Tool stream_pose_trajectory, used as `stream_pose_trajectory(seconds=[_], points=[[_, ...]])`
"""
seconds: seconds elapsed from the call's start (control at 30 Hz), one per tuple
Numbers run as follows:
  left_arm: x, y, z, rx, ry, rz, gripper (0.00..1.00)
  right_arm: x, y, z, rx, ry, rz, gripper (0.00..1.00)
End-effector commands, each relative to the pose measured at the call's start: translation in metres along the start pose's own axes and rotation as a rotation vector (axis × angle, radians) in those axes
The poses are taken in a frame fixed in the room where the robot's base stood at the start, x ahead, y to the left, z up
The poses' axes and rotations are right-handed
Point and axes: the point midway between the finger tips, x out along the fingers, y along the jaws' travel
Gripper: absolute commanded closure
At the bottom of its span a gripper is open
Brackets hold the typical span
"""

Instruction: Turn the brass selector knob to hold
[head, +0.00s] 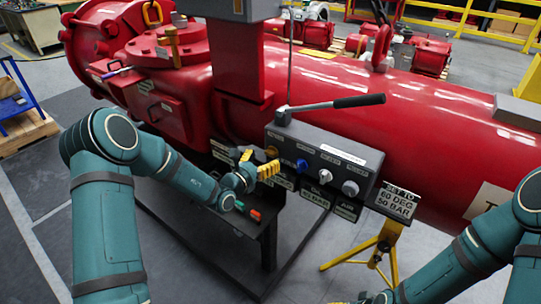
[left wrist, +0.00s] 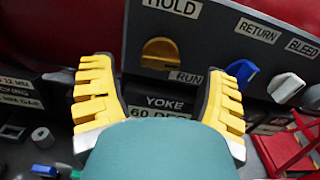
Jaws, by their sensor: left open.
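The brass selector knob (left wrist: 160,52) sits on the dark control panel, with the HOLD label (left wrist: 172,8) above it and the RUN label (left wrist: 187,77) below right. Its handle bar lies roughly level in the left wrist view; which label it points to I cannot tell. In the head view the knob (head: 271,151) is at the panel's left end. My left gripper (head: 257,164) is open in front of the panel, just below the knob. Its yellow fingers (left wrist: 163,69) are spread to either side, apart from the knob. My right gripper is mostly cut off at the bottom edge.
A blue knob (head: 302,165) and white knobs (head: 350,188) sit right of the brass one. A lever with a black grip (head: 358,101) projects above the panel. A yellow stand (head: 385,250) is at right. A ledge with small coloured parts (head: 255,215) lies below.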

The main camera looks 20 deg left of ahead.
Motion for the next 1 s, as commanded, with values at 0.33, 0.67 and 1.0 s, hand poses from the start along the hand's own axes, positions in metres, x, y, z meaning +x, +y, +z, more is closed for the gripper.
stream_pose_trajectory(seconds=[0.33, 0.67, 1.0], points=[[0.035, 0.000, 0.000, 0.000, 0.000, -0.001, 0.24, 0.004, 0.002, -0.001, 0.000, 0.003, 0.000, 0.42], [0.037, 0.000, 0.000, 0.000, 0.000, 0.000, 0.31, 0.004, 0.002, -0.001, 0.000, 0.003, 0.000, 0.42], [0.037, 0.000, 0.000, -0.002, 0.000, 0.000, 0.93, 0.004, 0.002, -0.001, 0.000, 0.003, 0.000, 0.42]])
